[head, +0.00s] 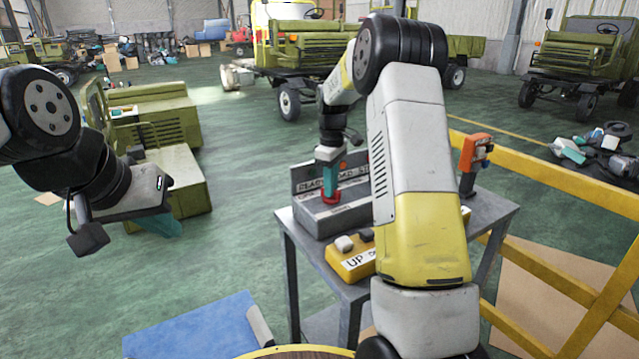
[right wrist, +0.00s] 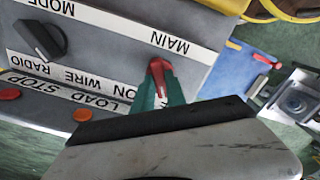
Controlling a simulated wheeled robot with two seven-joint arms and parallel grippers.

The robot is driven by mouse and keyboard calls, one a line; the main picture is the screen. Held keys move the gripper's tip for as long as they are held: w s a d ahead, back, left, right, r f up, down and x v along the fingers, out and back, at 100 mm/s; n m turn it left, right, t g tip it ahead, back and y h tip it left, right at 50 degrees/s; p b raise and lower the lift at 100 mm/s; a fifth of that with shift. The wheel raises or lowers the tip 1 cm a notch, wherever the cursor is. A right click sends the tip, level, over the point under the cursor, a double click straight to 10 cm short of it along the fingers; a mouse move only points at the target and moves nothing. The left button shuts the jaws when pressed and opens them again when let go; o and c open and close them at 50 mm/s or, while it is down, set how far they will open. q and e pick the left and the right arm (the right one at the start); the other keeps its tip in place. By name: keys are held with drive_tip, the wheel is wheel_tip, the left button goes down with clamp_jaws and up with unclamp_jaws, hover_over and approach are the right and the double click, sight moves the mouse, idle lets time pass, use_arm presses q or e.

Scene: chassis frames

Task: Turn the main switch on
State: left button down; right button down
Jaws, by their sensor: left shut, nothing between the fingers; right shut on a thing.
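The red main switch (right wrist: 158,68) is on the grey control box (head: 318,219), beside the "MAIN" label (right wrist: 171,42) in the right wrist view. My right gripper (right wrist: 160,93) is shut on the red switch, with its teal fingers around the handle. In the head view my right gripper (head: 330,180) points down at the box, with the red switch (head: 330,198) at its fingertips. The fingers hide part of the switch and part of the lower label strip. My left gripper (head: 162,222) is shut and empty, away from the box at the left.
The box stands on a grey metal table (head: 490,212). A black mode knob (right wrist: 40,40) sits near the switch. A yellow button unit (head: 350,262) is in front, an orange remote (head: 474,152) at right. A yellow railing (head: 550,180) runs beside the table.

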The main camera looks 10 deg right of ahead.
drive_tip(key=m, duration=0.4)
drive_tip(key=shift+m, duration=0.3)
drive_tip(key=m, duration=0.3)
drive_tip(key=shift+m, duration=0.4)
drive_tip(key=m, duration=0.3)
drive_tip(key=shift+m, duration=2)
drive_tip(key=shift+r, duration=0.1)
drive_tip(key=c, duration=1.4)
unclamp_jaws()
drive_tip(key=shift+o, duration=0.2)
